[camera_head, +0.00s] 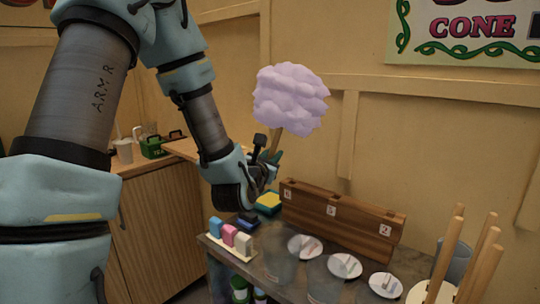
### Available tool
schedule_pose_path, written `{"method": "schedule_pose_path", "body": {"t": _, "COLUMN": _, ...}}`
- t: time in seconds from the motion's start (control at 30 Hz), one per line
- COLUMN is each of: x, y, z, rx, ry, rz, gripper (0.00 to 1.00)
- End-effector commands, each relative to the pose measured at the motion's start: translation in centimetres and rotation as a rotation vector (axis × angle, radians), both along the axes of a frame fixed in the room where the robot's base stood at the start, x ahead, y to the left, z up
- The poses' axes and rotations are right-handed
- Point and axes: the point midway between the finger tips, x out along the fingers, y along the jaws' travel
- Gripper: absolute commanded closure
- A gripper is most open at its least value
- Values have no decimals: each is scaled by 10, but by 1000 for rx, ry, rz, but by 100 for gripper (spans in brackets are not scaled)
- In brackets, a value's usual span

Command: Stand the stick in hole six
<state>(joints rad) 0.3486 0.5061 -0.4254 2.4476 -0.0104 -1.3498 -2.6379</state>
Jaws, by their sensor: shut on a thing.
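My gripper (268,168) is shut on a pale wooden stick (275,143), in the middle of the view. The stick stands nearly upright, tilted slightly, and carries a big lilac puff of candy floss (290,99) on top. A long brown wooden stand (350,220) with small white number tags lies on the counter, below and to the right of my gripper. The tags are too small to read surely, and I cannot make out which hole is six. The stick's lower end is hidden by my gripper, which is clear above the stand.
Several bare sticks (449,252) stand in a white round holder at the right, with a grey cup (459,264) behind. Clear tubs with white discs (345,265) line the front.

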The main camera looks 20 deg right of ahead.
Motion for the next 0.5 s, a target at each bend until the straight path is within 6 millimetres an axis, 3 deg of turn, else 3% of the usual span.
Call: {"method": "schedule_pose_path", "body": {"t": 0.5, "x": 34, "y": -61, "z": -8, "rx": 1, "ry": 1, "rz": -1, "gripper": 100}}
